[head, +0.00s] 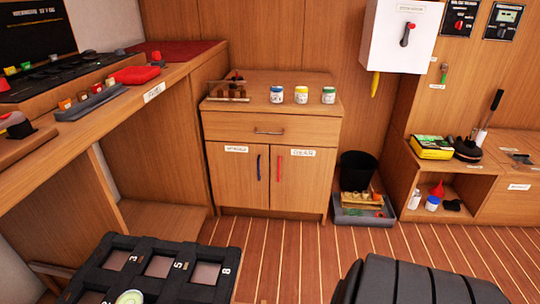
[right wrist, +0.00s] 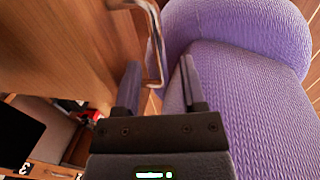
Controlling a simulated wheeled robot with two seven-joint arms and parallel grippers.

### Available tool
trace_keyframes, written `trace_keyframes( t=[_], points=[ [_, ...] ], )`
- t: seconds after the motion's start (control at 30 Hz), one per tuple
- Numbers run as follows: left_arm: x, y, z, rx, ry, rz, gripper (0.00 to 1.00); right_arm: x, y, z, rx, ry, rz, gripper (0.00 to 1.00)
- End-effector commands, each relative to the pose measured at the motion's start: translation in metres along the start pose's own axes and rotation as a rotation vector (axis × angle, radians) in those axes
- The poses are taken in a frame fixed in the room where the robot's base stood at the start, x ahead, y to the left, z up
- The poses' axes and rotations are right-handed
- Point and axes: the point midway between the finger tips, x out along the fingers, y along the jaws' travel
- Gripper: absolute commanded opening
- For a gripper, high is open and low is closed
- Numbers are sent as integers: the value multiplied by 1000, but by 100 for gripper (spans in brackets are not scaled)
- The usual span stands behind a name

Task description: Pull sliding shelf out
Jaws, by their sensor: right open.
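In the right wrist view my right gripper (right wrist: 160,72) is open. A bent metal handle (right wrist: 154,30) on a wooden front (right wrist: 60,45) reaches down between its two dark fingers. I cannot tell whether the fingers touch the handle. Which wooden part is the sliding shelf is not clear; this front may belong to it. Neither gripper shows in the head view, and my left gripper is out of sight.
A purple padded seat (right wrist: 245,90) lies close on the right of my right gripper. In the head view a wooden cabinet (head: 235,185) with jars on top stands at the back. A black numbered tray (head: 108,285) is at the bottom left. Striped floor (head: 300,250) is open between.

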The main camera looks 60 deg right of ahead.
Motion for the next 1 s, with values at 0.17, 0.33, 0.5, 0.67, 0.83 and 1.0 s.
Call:
trace_keyframes(
  t=[0.17, 0.33, 0.5, 0.67, 0.83, 1.0],
  points=[
    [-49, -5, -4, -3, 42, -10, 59, -60, 5, 2, -1, -4, 8, 53],
    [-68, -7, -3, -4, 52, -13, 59, -84, 2, 1, 0, -2, 4, 53],
    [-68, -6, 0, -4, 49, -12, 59, -86, 0, 0, 0, -1, -1, 53],
    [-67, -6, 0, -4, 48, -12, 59, -85, 0, 0, 0, -1, -2, 53],
    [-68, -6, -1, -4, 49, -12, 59, -86, 0, 0, 8, -2, -1, 53],
    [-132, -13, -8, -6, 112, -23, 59, -134, -30, 13, 664, -67, -15, 53]
  ],
)
